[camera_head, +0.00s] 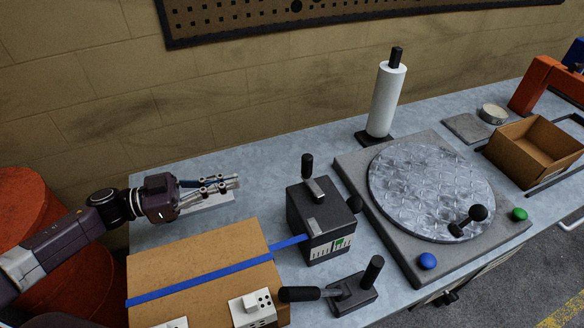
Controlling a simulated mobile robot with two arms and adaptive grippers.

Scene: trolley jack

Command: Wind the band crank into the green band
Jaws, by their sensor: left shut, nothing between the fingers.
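The dark band tensioner box (308,218) stands left of the turntable. Its crank (313,187) lies on top, with a black upright knob (307,164). A white scale with a green band (338,246) is on its front face; the pointer is too small to read. A blue strap (205,279) runs from the box across a cardboard carton (200,258). My left gripper (238,183) is shut and empty, left of the crank and behind the carton, apart from both. My right gripper is not in view.
A tool with black handles (352,294) lies in front of the tensioner. A round patterned turntable (430,190) with a black knob is on the right. A white roll (386,100) stands behind it. An open cardboard box (533,148) is at far right. A red drum (35,215) is at left.

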